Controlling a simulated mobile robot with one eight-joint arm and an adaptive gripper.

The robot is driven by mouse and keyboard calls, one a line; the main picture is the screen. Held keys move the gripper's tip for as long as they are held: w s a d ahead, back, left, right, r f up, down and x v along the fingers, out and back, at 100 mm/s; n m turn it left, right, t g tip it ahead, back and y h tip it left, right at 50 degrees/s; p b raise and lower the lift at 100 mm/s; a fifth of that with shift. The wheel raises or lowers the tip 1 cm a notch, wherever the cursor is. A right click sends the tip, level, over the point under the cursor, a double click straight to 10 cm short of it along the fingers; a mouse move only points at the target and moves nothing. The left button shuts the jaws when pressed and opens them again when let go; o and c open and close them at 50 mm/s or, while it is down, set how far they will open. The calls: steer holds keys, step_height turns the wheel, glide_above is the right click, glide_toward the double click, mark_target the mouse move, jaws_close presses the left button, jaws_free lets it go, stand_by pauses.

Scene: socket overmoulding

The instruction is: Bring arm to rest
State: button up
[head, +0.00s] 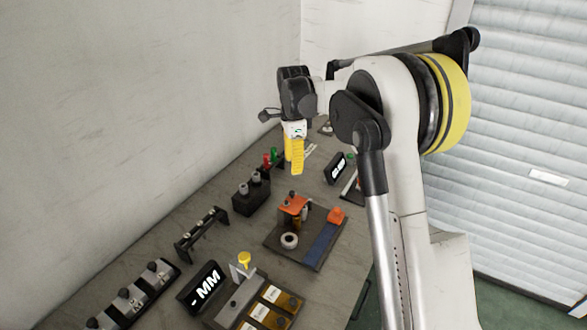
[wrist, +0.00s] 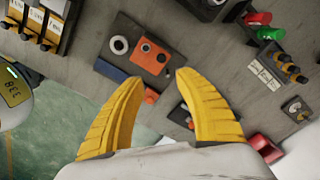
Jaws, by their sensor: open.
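My gripper (head: 296,157) has yellow ribbed fingers and hangs in the air above the far part of the workbench in the head view. In the wrist view my gripper (wrist: 164,85) shows its two fingers spread apart with nothing between them. My white arm (head: 403,170) with dark joints and a yellow band rises at the right and reaches over the bench. The fixture plate with the orange block (wrist: 153,55) and a pale ring (wrist: 120,45) lies beyond the fingertips, apart from them.
The grey workbench (head: 222,252) runs along the wall. It carries a black block with pegs (head: 251,194), a small rack (head: 201,233), a black display (head: 202,287) and a tray with yellow-brown slots (head: 262,308). Red and green buttons (wrist: 258,19) sit nearby. A shutter door (head: 530,130) stands at right.

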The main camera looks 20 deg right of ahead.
stand_by(0.3)
steer(key=s+a+r+n+t+b, duration=0.1)
steer(key=s+r+n+t, duration=0.1)
steer(key=s+r+n, duration=0.45)
steer(key=s+a+r+n+t+b, duration=0.1)
steer(key=s+r+n, duration=0.15)
steer(key=s, duration=0.65)
steer(key=s+a+f+n+t+b, duration=0.1)
steer(key=s+n, duration=0.3)
steer(key=s, duration=0.4)
steer(key=s+f+n+t+b, duration=0.1)
steer(key=s+f+n+t, duration=0.2)
steer(key=s, duration=0.6)
steer(key=f+n, duration=0.1)
steer(key=n, duration=0.1)
steer(key=shift+a+f+n, duration=0.3)
steer(key=shift+a, duration=0.1)
